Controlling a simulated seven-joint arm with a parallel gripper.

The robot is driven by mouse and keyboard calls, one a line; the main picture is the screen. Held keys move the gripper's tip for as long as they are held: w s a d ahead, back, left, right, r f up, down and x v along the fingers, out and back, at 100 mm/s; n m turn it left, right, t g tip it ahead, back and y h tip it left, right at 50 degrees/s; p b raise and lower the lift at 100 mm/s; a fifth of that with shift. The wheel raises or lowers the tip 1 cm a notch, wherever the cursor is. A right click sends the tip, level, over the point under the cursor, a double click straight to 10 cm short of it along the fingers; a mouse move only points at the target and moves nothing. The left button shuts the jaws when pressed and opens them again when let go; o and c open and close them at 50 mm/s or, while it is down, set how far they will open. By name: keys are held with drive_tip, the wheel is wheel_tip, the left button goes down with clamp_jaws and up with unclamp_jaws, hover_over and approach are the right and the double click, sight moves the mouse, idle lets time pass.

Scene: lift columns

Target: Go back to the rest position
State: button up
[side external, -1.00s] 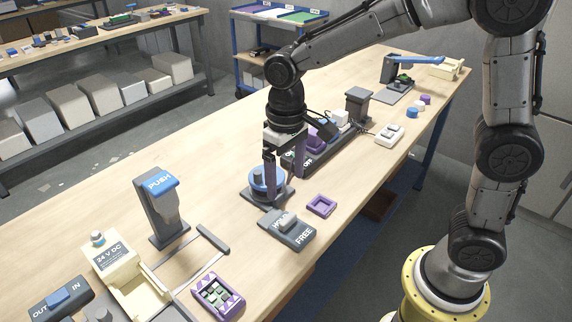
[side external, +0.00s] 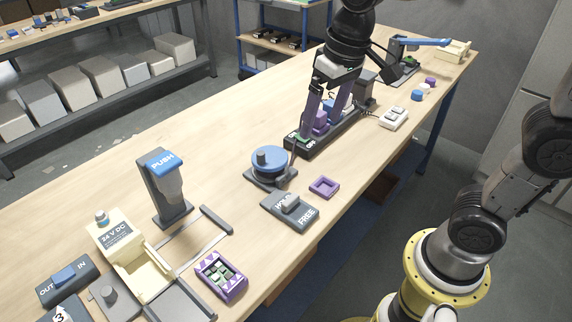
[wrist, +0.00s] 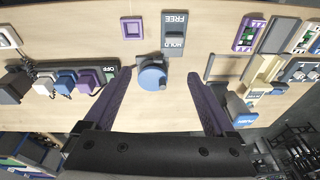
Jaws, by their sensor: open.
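My gripper (side external: 320,122) is open and empty, its two purple fingers spread apart and pointing down. In the side view it is raised, its fingers in front of the black ON/OFF device. In the wrist view, the fingers (wrist: 160,78) frame the round blue dial (wrist: 152,77) from a distance. That dial (side external: 269,159) stands on its grey base, apart from my gripper. The grey HOLD/FREE switch (side external: 289,208) and the small purple tray (side external: 324,187) lie in front of it.
A blue PUSH lever stand (side external: 163,185), a cream 24 V DC box (side external: 118,240) and a purple tray of small blocks (side external: 221,278) stand at the front left. The black ON/OFF device (side external: 325,137) and a white switch box (side external: 394,118) are farther back. The table's left middle is clear.

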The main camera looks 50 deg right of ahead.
drive_tip(key=s+d+f+t, duration=0.1)
drive_tip(key=s+d, duration=0.1)
drive_tip(key=s, duration=0.4)
drive_tip(key=s+d+f+n+t, duration=0.1)
drive_tip(key=s+d+t, duration=0.1)
drive_tip(key=s, duration=0.5)
drive_tip(key=shift+s+d+f, duration=0.2)
drive_tip(key=shift+s+d, duration=0.1)
drive_tip(key=shift+d, duration=0.05)
